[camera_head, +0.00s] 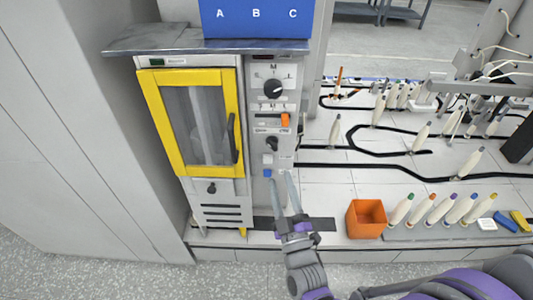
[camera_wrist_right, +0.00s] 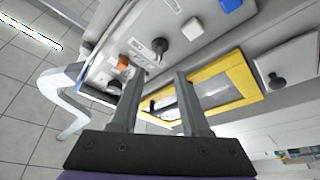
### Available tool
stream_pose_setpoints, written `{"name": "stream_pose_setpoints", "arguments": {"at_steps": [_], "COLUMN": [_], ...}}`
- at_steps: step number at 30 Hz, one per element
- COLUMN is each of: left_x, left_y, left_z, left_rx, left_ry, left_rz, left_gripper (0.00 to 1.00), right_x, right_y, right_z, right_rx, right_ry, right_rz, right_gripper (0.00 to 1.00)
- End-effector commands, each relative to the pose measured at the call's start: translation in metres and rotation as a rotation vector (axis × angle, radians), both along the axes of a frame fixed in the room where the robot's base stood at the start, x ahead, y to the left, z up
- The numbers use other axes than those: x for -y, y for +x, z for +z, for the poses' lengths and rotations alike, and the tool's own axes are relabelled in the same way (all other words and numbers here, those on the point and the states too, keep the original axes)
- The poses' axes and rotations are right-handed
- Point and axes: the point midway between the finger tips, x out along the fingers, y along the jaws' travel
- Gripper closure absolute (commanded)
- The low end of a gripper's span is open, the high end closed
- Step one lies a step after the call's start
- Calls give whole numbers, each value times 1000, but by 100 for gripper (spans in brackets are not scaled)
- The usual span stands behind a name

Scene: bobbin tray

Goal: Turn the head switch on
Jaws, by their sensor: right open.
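A narrow grey control panel (camera_head: 258,105) stands right of a yellow-framed door. From top to bottom it carries a large black dial (camera_head: 273,88), an orange switch (camera_head: 285,120), a smaller black knob (camera_head: 271,143), a white button (camera_head: 267,159) and a blue button (camera_head: 267,173). I cannot read which control is labelled head. My right gripper (camera_head: 280,175) is open and empty, its fingers pointing up at the lower panel. In the right wrist view its fingertips (camera_wrist_right: 161,72) frame the area below the black knob (camera_wrist_right: 158,46), with the orange switch (camera_wrist_right: 123,62) left of them. My left gripper is out of view.
The yellow door (camera_head: 158,125) has a dark handle (camera_head: 232,138). A metal shelf (camera_head: 205,43) juts out above, under a blue ABC box (camera_head: 256,20). An orange bin (camera_head: 366,219) and several bobbins (camera_head: 440,210) stand on the bench to the right.

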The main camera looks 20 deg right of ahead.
Motion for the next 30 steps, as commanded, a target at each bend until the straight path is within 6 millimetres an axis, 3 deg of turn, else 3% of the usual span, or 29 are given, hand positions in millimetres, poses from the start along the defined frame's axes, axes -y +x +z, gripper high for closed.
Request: {"name": "stream_pose_setpoints", "arguments": {"at_steps": [15,21,29,30], "left_x": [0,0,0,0], "left_y": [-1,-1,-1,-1], "left_z": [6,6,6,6], "left_rx": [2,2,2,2], "left_ry": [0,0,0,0], "left_rz": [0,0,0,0], "left_gripper": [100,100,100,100], "right_x": [2,2,2,2], "right_y": [84,96,97,97], "right_z": [26,30,31,31], "right_rx": [-1,-2,-2,-2], "right_ry": [0,1,2,2], "right_rz": [0,1,1,1], "right_gripper": [54,54,54,59]}}
